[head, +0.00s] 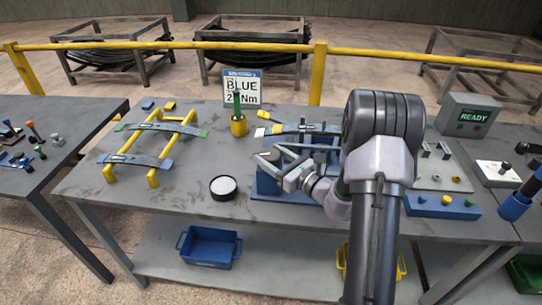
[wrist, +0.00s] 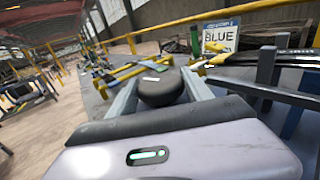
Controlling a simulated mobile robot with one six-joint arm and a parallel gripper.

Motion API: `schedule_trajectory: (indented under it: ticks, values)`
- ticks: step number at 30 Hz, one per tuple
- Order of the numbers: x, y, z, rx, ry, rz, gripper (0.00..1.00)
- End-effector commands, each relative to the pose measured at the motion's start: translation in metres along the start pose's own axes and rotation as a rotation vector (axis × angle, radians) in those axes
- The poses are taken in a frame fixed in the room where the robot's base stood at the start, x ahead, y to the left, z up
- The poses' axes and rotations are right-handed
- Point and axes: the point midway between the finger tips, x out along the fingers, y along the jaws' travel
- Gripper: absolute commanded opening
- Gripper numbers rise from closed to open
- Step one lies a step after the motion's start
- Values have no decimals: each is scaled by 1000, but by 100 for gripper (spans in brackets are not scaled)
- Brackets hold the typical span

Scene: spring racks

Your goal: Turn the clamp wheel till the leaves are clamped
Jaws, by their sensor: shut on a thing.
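The blue clamp fixture (head: 266,184) stands on the middle bench, partly hidden behind my arm. My gripper (head: 271,158) is at the fixture's front left. In the wrist view, my gripper's fingers (wrist: 160,100) are on either side of a dark round knob, which appears to be the clamp wheel (wrist: 162,86), and are shut on it. The head view does not show the wheel clearly. I cannot tell how tightly the leaves are clamped.
A yellow rack (head: 153,178) with leaf springs stands at left. A black-rimmed round tin (head: 223,187) is left of the fixture. A board with pegs (head: 436,174) and the READY box (head: 468,115) are at right.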

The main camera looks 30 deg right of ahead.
Motion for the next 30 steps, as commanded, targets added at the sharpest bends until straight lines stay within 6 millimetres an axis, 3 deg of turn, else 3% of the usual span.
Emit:
schedule_trajectory:
  ticks: [18,30]
  values:
    - [1,6,4,1,8,-546,18]
    - [1,5,9,-2,7,-760,18]
